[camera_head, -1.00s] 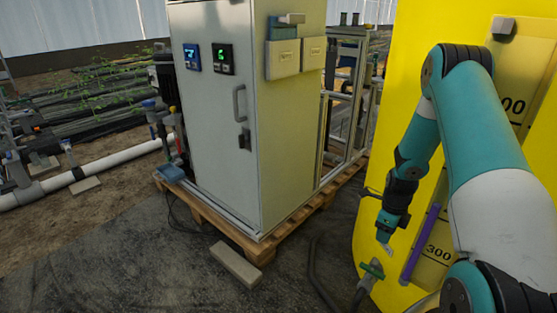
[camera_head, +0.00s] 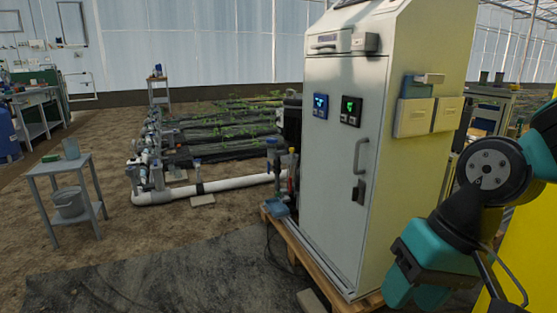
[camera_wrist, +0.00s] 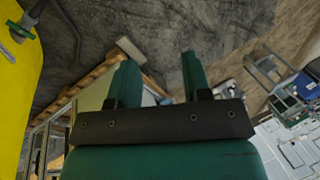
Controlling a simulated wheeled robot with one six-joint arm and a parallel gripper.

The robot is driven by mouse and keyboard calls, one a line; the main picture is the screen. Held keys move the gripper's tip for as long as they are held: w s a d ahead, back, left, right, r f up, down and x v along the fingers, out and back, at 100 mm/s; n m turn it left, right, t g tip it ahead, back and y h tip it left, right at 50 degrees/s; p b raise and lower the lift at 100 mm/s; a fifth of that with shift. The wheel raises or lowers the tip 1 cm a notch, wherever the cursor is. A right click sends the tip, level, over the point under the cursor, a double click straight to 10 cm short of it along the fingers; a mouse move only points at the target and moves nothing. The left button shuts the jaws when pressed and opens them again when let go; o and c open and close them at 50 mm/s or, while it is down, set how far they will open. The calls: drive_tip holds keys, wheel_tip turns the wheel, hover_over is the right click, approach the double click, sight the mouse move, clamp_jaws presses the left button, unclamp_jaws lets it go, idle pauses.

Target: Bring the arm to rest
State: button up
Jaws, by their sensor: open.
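My gripper (camera_wrist: 158,60) shows in the wrist view with its two green fingers apart and nothing between them. Dark ground sheet and part of a wooden pallet (camera_wrist: 87,78) lie beyond the fingers. In the head view my teal and black arm is bent in close at the right edge, in front of the grey cabinet's right side. The fingertips cannot be made out in the head view.
The control cabinet (camera_head: 335,165) stands on a wooden pallet (camera_head: 288,238). A yellow tank (camera_head: 525,245) is behind my arm at the right. A small grey table (camera_head: 58,165) with a bucket (camera_head: 70,203) stands at left, beside a white pipe (camera_head: 235,183). Open ground lies between.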

drive_tip(key=s+a+r+n, duration=0.2)
drive_tip(key=s+a+n, duration=0.1)
drive_tip(key=s+n, duration=0.25)
wheel_tip(320, 180, up, 32)
drive_tip(key=s+p, duration=0.1)
drive_tip(key=p, duration=3.1)
drive_tip(key=shift+s+r+g, duration=0.2)
drive_tip(key=shift+r+g, duration=0.05)
drive_tip(key=shift+g, duration=0.05)
